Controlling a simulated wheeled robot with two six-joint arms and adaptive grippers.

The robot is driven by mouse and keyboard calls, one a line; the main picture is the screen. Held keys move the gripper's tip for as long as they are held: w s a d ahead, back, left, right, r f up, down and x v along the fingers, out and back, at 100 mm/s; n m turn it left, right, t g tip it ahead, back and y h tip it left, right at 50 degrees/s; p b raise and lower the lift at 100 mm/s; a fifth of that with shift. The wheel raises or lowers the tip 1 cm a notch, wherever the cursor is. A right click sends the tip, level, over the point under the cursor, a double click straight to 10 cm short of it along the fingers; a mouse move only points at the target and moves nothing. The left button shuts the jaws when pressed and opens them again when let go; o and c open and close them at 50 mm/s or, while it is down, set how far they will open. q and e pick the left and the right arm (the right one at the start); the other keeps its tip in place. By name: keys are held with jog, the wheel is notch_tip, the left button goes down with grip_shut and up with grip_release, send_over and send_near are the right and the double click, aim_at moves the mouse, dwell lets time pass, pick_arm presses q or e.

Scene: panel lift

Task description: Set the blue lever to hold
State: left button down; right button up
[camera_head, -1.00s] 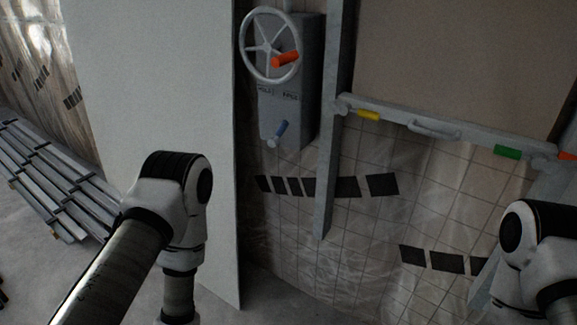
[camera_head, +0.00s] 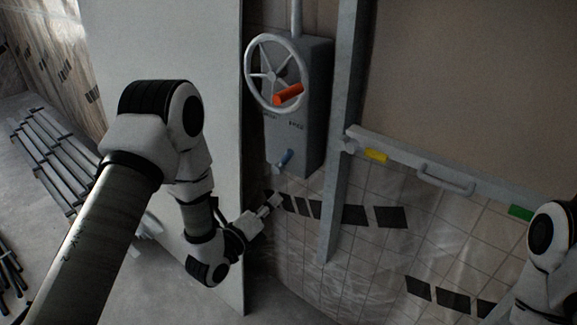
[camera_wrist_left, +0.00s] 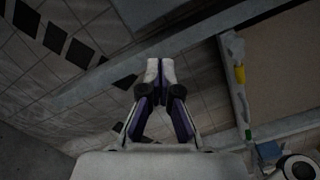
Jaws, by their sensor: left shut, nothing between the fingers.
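The blue lever (camera_head: 284,159) sticks out from the lower front of the grey winch box (camera_head: 312,110) in the head view, tilted up to the right from its pivot. Dark lettering sits on the box above it, too small to read surely. My left gripper (camera_head: 275,202) is below the lever and slightly to its left, apart from it. In the left wrist view the left gripper (camera_wrist_left: 160,64) has its fingertips together with nothing between them. The lever does not show in that view. My right arm enters at the right edge, but its gripper is out of view.
A pale board (camera_head: 170,60) stands left of the box. A grey upright post (camera_head: 341,130) is to the right, beside a panel frame with a yellow grip (camera_head: 376,155) and a green grip (camera_head: 520,212).

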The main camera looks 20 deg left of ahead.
aim_at(285, 159)
pick_arm(q)
jog(key=w+p, duration=0.1)
jog(key=w, duration=0.2)
jog(key=w+r+p, duration=0.1)
jog(key=w+p, duration=0.1)
jog(key=w, duration=0.2)
jog(key=w+r+p, duration=0.1)
jog(key=w+p, duration=0.1)
jog(key=w, duration=0.2)
jog(key=shift+d, duration=0.4)
jog(key=shift+w+a+r, duration=0.1)
jog(key=shift+a+r, duration=0.05)
jog(key=shift+a, duration=0.3)
jog(key=shift+w+d, duration=0.1)
jog(key=shift+d, duration=0.05)
